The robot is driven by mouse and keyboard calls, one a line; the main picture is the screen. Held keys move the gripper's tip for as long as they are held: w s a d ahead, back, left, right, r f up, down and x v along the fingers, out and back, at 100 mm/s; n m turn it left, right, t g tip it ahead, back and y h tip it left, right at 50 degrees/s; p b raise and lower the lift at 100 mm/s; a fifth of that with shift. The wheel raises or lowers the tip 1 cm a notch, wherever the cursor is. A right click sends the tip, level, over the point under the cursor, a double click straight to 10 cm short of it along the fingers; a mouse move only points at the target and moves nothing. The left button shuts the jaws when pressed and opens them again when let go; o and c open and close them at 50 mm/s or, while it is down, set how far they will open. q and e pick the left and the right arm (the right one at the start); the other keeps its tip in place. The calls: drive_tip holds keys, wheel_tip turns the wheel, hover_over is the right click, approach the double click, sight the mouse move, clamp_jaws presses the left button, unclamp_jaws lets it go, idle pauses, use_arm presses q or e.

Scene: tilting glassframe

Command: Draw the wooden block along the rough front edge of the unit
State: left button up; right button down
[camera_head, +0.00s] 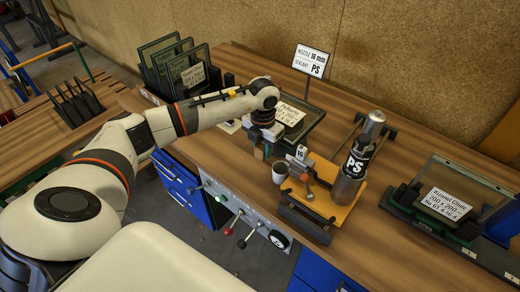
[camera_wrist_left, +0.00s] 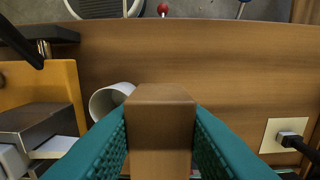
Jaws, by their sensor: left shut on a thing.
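My left gripper (camera_head: 262,145) is above the bench, just in front of the dark tilting frame (camera_head: 314,132) with a white-labelled unit (camera_head: 290,113). In the left wrist view its teal fingers (camera_wrist_left: 160,140) are shut on the wooden block (camera_wrist_left: 160,112), which fills the gap between them. The block is mostly hidden in the head view. I cannot tell whether the block touches the unit's front edge, as the wrist and fingers cover that spot. My right gripper is not in view.
A white cup (camera_head: 280,172) stands close to the gripper, beside an orange board (camera_head: 340,205) carrying a PS sealant cylinder (camera_head: 350,180). A second labelled unit (camera_head: 446,204) stands on the right. Glass units (camera_head: 165,60) stand in a rack at the back left.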

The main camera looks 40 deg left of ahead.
use_arm(q)
drive_tip(key=shift+w, duration=0.15)
idle(0.6)
drive_tip(key=shift+w+b, duration=0.5)
drive_tip(key=shift+w, duration=0.1)
drive_tip(key=shift+d, duration=0.2)
drive_tip(key=shift+s+d, duration=0.1)
drive_tip(key=shift+d, duration=0.95)
drive_tip(key=s+p, duration=0.2)
drive_tip(key=s, duration=0.5)
drive_tip(key=shift+a+p, duration=0.3)
drive_tip(key=shift+p, duration=0.05)
idle(0.4)
